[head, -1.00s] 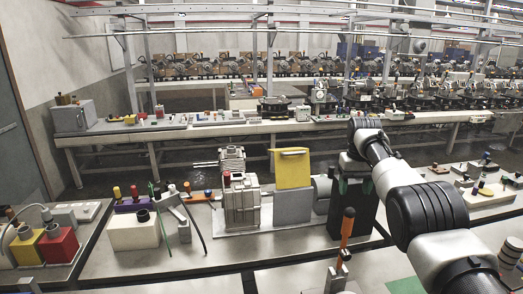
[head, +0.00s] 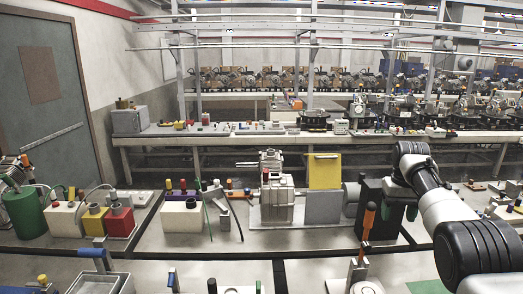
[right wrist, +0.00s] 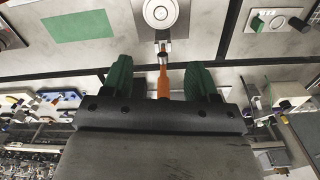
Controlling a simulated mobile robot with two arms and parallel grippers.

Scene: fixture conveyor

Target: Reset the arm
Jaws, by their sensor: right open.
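My right arm comes in from the right in the head view and bends down to my right gripper (head: 398,211). Its green fingers hang apart in front of a dark box. In the right wrist view the two green fingers (right wrist: 160,80) are spread wide with nothing clamped between them. An orange-handled lever (head: 367,222) stands nearer the camera than the gripper in the head view. In the wrist view this orange handle (right wrist: 164,82) shows in the gap between the fingers; its distance from them is unclear. My left arm and gripper are not in view.
A grey machine block (head: 277,200) and a yellow panel (head: 324,171) stand left of my gripper. White, yellow and red blocks (head: 119,222) sit farther left. A long bench with fixtures (head: 215,130) runs behind. A green patch (head: 428,286) lies at the front right.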

